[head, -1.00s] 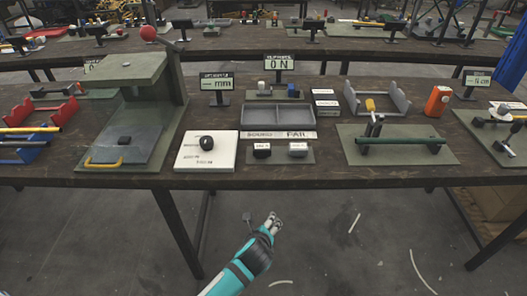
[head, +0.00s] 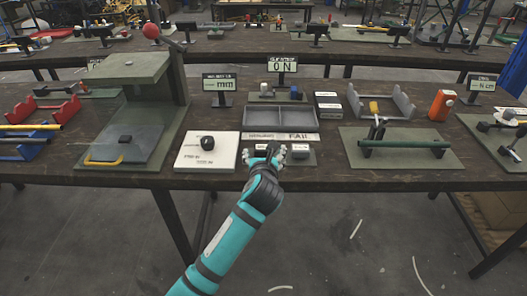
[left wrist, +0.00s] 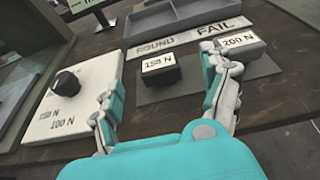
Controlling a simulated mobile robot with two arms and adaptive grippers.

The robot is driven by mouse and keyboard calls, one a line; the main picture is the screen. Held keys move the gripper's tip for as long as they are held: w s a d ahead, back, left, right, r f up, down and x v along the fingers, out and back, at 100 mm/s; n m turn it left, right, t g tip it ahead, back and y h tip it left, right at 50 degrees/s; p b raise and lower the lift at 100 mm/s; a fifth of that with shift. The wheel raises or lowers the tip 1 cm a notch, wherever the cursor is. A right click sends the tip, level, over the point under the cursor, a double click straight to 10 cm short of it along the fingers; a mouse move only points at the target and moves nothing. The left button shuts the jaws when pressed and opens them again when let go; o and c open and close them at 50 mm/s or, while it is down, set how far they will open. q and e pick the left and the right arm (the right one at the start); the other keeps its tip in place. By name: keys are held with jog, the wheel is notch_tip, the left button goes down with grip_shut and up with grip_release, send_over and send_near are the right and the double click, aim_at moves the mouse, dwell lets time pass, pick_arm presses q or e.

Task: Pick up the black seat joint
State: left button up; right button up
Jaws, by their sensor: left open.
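A dark block with a white label on top stands on a small grey-green mat; I take it for the black seat joint (left wrist: 160,78). My left gripper (head: 266,154) is open and empty, reaching over the front of that mat in the head view and partly hiding the joint. In the left wrist view the two fingers (left wrist: 163,62) stand apart, and the joint appears between them, ahead of the palm. I cannot tell whether a finger touches it. A grey labelled block (head: 301,150) stands to its right, close by the right finger. My right gripper is not in view.
A white board with a black knob (head: 207,143) lies to the left. A grey two-part tray (head: 283,117) stands behind, with SOUND and FAIL strips before it. A green press (head: 172,85) stands at the left. A fixture with a green bar (head: 405,144) is at the right.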

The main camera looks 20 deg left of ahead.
aim_at(263, 147)
pick_arm(q)
jog(key=shift+x, duration=3.15)
jog(key=shift+a+f, duration=0.1)
jog(key=shift+s, duration=0.1)
jog(key=shift+c, duration=0.2)
jog(key=c, duration=1.1)
jog(key=shift+c, duration=0.5)
